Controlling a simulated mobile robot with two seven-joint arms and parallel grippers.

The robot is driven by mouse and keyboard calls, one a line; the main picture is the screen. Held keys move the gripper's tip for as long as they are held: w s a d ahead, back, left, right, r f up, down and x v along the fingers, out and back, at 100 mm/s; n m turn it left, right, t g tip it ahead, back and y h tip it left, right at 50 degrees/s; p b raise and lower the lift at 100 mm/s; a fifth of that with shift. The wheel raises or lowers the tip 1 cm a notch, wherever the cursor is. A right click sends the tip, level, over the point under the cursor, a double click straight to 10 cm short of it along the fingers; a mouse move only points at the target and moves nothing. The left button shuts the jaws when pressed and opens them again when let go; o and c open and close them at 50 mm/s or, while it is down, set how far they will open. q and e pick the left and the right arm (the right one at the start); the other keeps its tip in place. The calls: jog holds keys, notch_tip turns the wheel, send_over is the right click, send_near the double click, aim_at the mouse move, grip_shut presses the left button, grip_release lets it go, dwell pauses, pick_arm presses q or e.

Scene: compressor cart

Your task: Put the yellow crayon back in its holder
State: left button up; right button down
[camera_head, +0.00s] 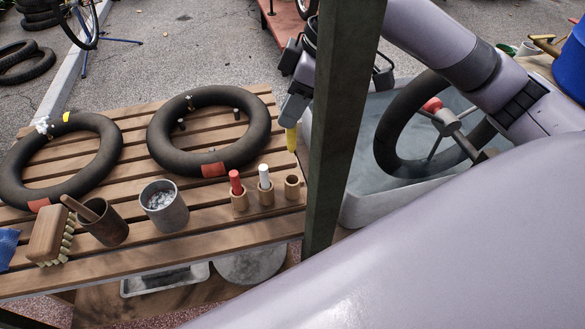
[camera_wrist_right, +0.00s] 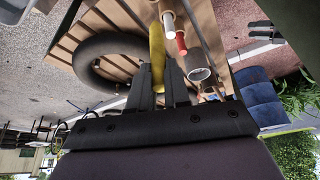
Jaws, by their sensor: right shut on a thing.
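My right gripper (camera_head: 295,108) is shut on the yellow crayon (camera_head: 291,139), which points down from the jaws roughly upright. The crayon is above the right end of the slatted table, higher in the picture than the empty wooden holder (camera_head: 292,188), and apart from it. The holder is the rightmost of three small wooden cups. In the right wrist view the yellow crayon (camera_wrist_right: 157,58) sits between the fingers (camera_wrist_right: 159,76); the empty holder is not clear there. My left gripper is not in view.
A red crayon (camera_head: 236,183) and a white crayon (camera_head: 264,177) stand in the other cups. A grey cup (camera_head: 165,210), a brown cup (camera_head: 106,228), a brush (camera_head: 47,235) and two tubes lie on the table (camera_head: 215,245). A dark post (camera_head: 341,130) stands just right of the holders.

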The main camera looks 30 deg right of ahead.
aim_at(292, 151)
notch_tip(292, 151, down, 10)
jog(key=shift+r+b, duration=0.2)
jog(key=shift+b, duration=0.35)
jog(key=shift+f+p, duration=0.6)
jog(key=shift+f, duration=1.15)
jog(key=c, duration=1.1)
grip_release()
jog(key=shift+f, duration=0.1)
jog(key=shift+f+b, duration=0.2)
jog(key=shift+b, duration=0.4)
jog(key=s+v, duration=0.1)
jog(key=v, duration=0.6)
